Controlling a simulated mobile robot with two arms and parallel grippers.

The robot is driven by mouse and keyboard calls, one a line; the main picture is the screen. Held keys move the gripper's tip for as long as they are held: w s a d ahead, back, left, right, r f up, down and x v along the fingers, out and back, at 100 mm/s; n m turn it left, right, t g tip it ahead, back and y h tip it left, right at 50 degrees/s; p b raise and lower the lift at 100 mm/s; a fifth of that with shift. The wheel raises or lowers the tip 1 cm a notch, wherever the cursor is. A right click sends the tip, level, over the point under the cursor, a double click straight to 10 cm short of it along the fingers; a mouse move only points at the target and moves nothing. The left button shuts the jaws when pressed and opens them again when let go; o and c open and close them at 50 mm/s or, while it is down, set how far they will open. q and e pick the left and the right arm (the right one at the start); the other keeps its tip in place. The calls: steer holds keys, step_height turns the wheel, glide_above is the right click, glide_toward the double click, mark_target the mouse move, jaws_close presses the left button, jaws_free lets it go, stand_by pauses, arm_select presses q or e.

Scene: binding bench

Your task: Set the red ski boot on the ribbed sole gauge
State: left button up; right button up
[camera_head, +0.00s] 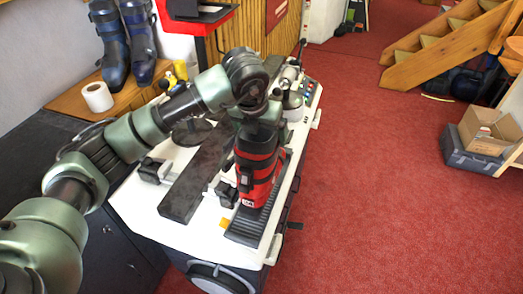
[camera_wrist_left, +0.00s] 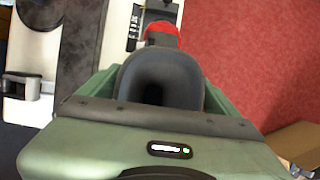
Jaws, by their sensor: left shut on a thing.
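The red ski boot (camera_head: 257,170), with black straps and a dark cuff, is upright on the bench. My left gripper (camera_head: 259,128) is shut on its upper cuff from above. In the left wrist view the dark cuff opening (camera_wrist_left: 160,80) is between the green fingers, with the red toe (camera_wrist_left: 163,30) beyond. The ribbed sole gauge (camera_head: 248,226) is a dark ridged plate along the bench's right side. The boot is over it, its toe toward the gauge's near end. The boot hides part of the gauge; I cannot tell whether the sole touches it. My right gripper is out of view.
The white bench (camera_head: 145,215) carries a long dark bar (camera_head: 190,185) and black clamps left of the boot. Blue boots (camera_head: 125,45) and a white roll (camera_head: 97,97) stand on a wooden shelf behind. Red carpet (camera_head: 390,200) to the right is clear.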

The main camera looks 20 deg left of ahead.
mark_target(265, 154)
arm_select(q)
steer(key=shift+f+p, duration=0.95)
steer(key=shift+f, duration=2.8)
steer(key=o, duration=1.6)
steer(key=shift+f, duration=0.15)
steer(key=shift+s, duration=0.1)
steer(key=b+v, duration=0.4)
steer(key=v, duration=0.8)
